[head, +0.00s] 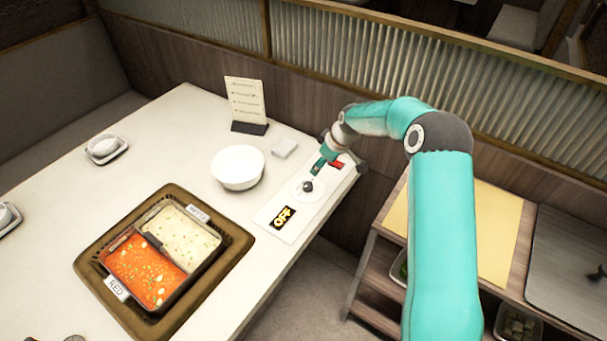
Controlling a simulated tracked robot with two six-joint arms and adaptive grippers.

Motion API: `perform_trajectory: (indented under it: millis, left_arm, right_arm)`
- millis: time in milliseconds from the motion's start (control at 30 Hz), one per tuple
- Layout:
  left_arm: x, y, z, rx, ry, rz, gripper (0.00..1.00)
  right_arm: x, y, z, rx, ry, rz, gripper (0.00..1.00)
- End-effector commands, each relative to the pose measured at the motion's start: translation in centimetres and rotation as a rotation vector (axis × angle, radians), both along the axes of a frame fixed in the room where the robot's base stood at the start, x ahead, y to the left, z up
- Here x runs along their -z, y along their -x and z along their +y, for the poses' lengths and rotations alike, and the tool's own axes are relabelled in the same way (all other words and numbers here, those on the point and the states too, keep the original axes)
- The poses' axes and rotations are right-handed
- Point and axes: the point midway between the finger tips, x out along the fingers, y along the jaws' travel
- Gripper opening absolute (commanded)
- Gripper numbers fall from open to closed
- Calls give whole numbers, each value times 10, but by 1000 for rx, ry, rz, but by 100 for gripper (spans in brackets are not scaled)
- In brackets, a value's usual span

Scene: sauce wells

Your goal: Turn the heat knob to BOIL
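The heat control is a white panel (278,231) along the table's right edge. Its round pale dial (318,194) has a small dark knob at its centre (307,187). A black display (283,217) on the panel reads OFF in yellow letters. My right arm reaches in from the lower right, and my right gripper (311,180) points down at the knob. Its fingertips are at or very near the knob; I cannot tell whether they touch or grip it. My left gripper is not recognisable in view.
A divided hotpot (239,253) with red and pale broths is set in the table. A white bowl (238,167), a small white block (285,148) and a menu stand (246,103) are near the panel. A red piece (337,164) lies behind the gripper. A shelf cart (510,225) stands right.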

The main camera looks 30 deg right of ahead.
Motion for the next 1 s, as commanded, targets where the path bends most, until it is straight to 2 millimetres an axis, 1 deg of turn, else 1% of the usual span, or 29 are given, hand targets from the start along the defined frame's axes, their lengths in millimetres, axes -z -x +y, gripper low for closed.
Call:
perform_trajectory:
  millis: [33, 67, 267, 367, 800, 900, 933, 1000]
  left_arm:
    - [-6, 1, 0, 0, 0, 1, 0]
    - [-7, 1, 0, 0, 0, 1, 0]
    - [-4, 1, 0, 0, 0, 2, 0]
    - [-4, 0, 0, -1, 0, 1, 0]
    - [-1, 0, 0, -1, 0, 1, 0]
    - [-1, 0, 0, -1, 0, 1, 0]
    - [4, 0, 0, 0, 0, 0, 0]
    - [8, 0, 0, -1, 0, 1, 0]
  right_arm:
    - [-5, 4, -8, 15, 0, 3, 63]
    - [-5, 4, -10, 18, 0, 4, 63]
    - [16, -3, -7, 18, -1, 9, 63]
    - [31, -9, -5, 18, -2, 9, 63]
    - [117, -44, 2, 18, -2, 7, 63]
    - [133, -50, 3, 18, -2, 7, 63]
    - [138, -52, 3, 19, -1, 5, 63]
    - [145, -55, 4, 19, -1, 5, 63]
